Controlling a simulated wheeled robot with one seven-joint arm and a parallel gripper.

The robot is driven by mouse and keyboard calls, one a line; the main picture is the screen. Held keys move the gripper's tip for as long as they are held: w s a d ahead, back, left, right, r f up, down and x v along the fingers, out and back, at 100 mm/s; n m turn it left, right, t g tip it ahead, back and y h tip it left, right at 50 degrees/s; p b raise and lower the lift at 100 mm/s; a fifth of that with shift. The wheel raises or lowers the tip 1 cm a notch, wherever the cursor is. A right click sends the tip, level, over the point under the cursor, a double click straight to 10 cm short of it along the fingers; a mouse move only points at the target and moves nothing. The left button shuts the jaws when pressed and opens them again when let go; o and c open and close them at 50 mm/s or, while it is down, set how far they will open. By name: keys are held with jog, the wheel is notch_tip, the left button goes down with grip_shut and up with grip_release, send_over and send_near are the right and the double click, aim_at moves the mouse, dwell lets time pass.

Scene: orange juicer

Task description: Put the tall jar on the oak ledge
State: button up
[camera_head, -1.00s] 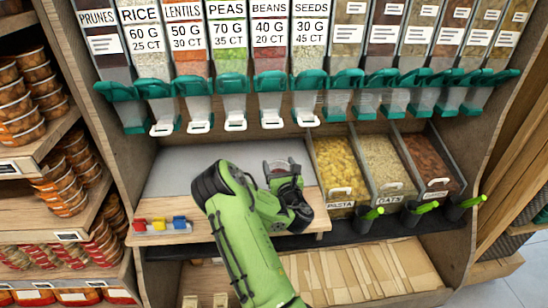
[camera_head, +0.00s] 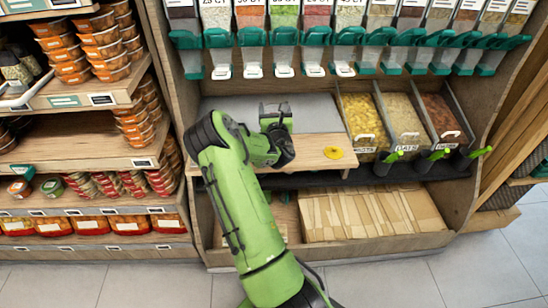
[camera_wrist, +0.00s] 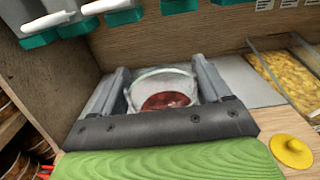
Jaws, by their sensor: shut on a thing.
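My gripper (camera_head: 275,112) is over the work surface under the dispensers. In the wrist view its two fingers (camera_wrist: 163,88) stand on either side of a clear round jar (camera_wrist: 166,101) with dark red contents and an open top, and they are shut on it. The jar's lower part is hidden by my gripper. I cannot tell whether its base touches the surface. The pale wooden ledge (camera_head: 315,150) runs along the front of the grey surface. A yellow round lid (camera_head: 334,153) with a knob lies on the ledge, right of my gripper; it also shows in the wrist view (camera_wrist: 291,151).
Dispensers with green spouts (camera_head: 283,40) hang above the surface. Open bins of pasta (camera_head: 362,117), oats and a red food stand to the right. A side panel and shelves of orange tubs (camera_head: 100,40) are at the left. The ledge around the lid is clear.

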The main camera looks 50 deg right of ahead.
jog(key=f+b, duration=0.2)
jog(key=f, duration=0.1)
jog(key=f+b, duration=0.2)
jog(key=f, duration=0.2)
jog(key=f+b, duration=0.2)
jog(key=f, duration=0.1)
jog(key=shift+d+f, duration=0.15)
jog(key=shift+d, duration=0.15)
jog(key=shift+f+b, duration=0.2)
jog(key=shift+b, duration=0.15)
jog(key=o, duration=1.8)
jog(key=shift+o, duration=0.2)
jog(key=shift+r, duration=0.1)
